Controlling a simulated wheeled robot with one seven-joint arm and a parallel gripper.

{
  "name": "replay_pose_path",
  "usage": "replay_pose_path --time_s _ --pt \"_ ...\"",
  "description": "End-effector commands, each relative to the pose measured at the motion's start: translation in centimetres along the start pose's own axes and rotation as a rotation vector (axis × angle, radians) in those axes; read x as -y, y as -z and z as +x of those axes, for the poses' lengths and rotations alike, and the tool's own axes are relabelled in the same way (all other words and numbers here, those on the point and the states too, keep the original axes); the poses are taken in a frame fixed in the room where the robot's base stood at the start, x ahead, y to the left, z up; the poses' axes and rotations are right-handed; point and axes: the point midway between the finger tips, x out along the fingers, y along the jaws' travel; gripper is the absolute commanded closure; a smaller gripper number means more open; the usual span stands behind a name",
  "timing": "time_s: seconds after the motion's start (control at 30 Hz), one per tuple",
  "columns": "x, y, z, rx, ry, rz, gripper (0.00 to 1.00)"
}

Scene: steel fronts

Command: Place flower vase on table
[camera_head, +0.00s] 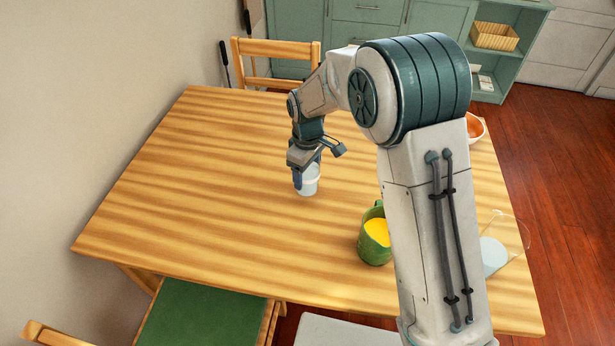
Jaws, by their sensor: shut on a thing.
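My gripper (306,170) points down over the middle of the wooden table (190,180). It is shut on a small pale, whitish vessel (309,184), which appears to be the flower vase. The vessel is upright, and no flowers show in it. A gripper finger covers its left side, and the gripper covers part of its rim. Its base is at or just above the tabletop; I cannot tell whether it touches.
A green mug (374,243) with yellow contents stands right of the vessel, close to my arm. A clear glass container (495,255) and an orange bowl (475,127) are on the right side, partly behind my arm. The table's left half is clear. Chairs (275,50) stand around it.

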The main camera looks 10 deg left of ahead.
Motion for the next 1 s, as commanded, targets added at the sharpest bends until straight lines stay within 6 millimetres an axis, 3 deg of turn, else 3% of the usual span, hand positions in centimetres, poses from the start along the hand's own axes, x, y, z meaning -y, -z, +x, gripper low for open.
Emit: replay_pose_path --time_s 0.2,0.57,0.6,0.67,1.0 --pt "0.0 0.0 2.9 0.001 0.002 0.000 0.70" --pt "0.0 0.0 3.4 0.000 0.000 0.000 0.70" --pt "0.0 0.0 3.5 0.001 0.001 0.000 0.27" --pt "0.0 0.0 3.4 0.001 0.001 0.000 0.11" --pt "0.0 0.0 3.1 0.001 0.001 0.000 0.11"
